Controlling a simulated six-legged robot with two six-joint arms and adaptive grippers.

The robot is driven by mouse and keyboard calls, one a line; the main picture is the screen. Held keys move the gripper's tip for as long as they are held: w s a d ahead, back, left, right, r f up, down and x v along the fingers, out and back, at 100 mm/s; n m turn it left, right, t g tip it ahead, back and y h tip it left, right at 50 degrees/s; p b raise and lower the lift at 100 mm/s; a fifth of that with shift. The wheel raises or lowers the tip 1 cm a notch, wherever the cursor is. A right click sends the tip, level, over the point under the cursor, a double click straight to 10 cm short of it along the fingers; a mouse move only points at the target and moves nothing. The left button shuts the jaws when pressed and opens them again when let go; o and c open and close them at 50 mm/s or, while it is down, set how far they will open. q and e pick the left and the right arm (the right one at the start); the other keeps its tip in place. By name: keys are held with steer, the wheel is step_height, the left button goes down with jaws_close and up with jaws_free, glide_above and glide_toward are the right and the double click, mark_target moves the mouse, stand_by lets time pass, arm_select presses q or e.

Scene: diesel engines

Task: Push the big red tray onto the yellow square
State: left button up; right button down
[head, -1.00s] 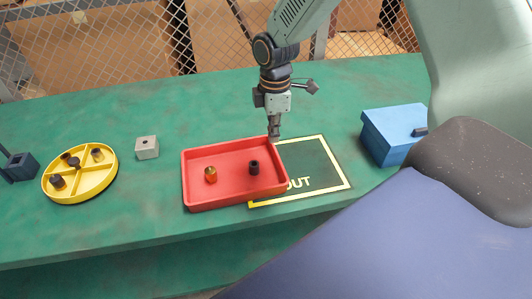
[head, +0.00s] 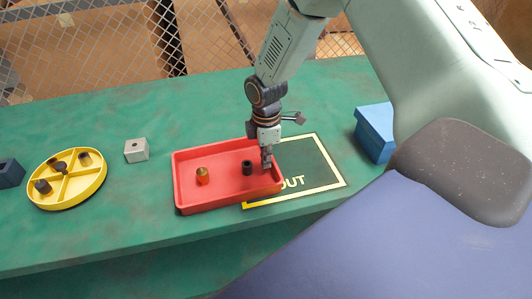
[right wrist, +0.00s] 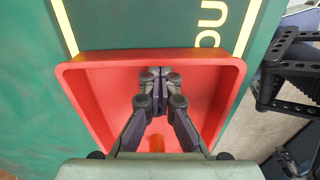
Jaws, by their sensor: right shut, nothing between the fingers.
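The big red tray (head: 222,195) lies on the green table with its right end over the left part of the yellow square (head: 328,189), which is a yellow outline marked "OUT". My left gripper is not in view.
A round yellow divided tray (head: 66,196) with several dark and brass parts stands at the left. A grey block (head: 136,150) lies between it and the red tray. A blue box (head: 375,132) stands right of the square.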

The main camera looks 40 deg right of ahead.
steer(key=shift+w+d+f, duration=0.15)
steer(key=shift+w+d, duration=0.05)
steer(key=shift+s+d+p, duration=0.15)
steer(key=shift+p, duration=0.15)
steer(key=s+d+p, duration=0.1)
steer(key=d, duration=0.1)
steer(key=s+d+p, duration=0.1)
steer(key=d+p, duration=0.1)
steer(key=d, duration=0.1)
steer(key=s+d+p, duration=0.1)
steer(key=d+p, duration=0.1)
steer(key=shift+d+r, duration=0.2)
steer(key=s+d, duration=0.1)
steer(key=d, duration=0.1)
steer(key=s+d+p, duration=0.1)
steer(key=d, duration=0.2)
steer(key=s+d+p, duration=0.1)
steer(key=d, duration=0.2)
steer(key=shift+f, duration=0.2)
steer(key=shift+a, duration=0.1)
steer(key=shift+r, duration=0.1)
